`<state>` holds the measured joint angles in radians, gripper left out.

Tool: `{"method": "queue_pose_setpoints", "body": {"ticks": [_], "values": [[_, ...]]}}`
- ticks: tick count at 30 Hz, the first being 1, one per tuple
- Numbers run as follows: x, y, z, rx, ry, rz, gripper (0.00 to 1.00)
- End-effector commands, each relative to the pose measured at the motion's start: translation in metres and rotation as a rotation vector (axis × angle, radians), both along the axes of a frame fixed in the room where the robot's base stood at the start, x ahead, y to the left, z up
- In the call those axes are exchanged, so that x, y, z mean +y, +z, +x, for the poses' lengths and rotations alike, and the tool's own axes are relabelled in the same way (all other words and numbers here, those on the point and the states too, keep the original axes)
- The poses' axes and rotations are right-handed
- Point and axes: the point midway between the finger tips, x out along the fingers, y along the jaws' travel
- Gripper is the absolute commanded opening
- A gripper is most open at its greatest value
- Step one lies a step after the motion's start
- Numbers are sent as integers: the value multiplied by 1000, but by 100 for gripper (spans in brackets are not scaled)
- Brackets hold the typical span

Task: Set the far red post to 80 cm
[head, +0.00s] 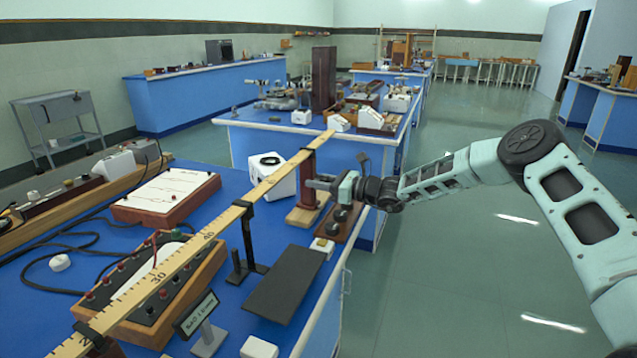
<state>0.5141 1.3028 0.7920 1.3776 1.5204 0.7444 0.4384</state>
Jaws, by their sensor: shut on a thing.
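The far red post (307,172) is a dark red upright on a pale wooden foot (300,216), beside the wooden scale. The long yellow scale (180,260) runs from the lower left towards the upper right, with 30 and 40 legible on its near part. The figures near the post are too small to read. My gripper (313,184) comes in from the right and is shut on the red post, partly hiding it. A black clamp at the post's top meets the scale.
A black stand (247,250) holds the scale nearer to me. A dark flat plate (286,285), a small sign (197,312) and a wooden-framed box with terminals (150,290) lie around it. A dark block with black knobs (341,221) sits right of the post. The floor on the right is clear.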

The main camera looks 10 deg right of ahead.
Motion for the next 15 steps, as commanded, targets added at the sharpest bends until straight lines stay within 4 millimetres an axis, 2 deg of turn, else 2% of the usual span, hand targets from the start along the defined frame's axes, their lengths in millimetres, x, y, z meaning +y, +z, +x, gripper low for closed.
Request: {"method": "queue_pose_setpoints", "body": {"ticks": [6, 7, 8, 15], "values": [[-2, 1, 1, -1, -4, 1, 0], [-2, 1, 1, -1, -4, 0, 37], [-2, 1, 1, -1, -4, 0, 44], [-1, 1, 1, -1, -3, -1, 44]]}}
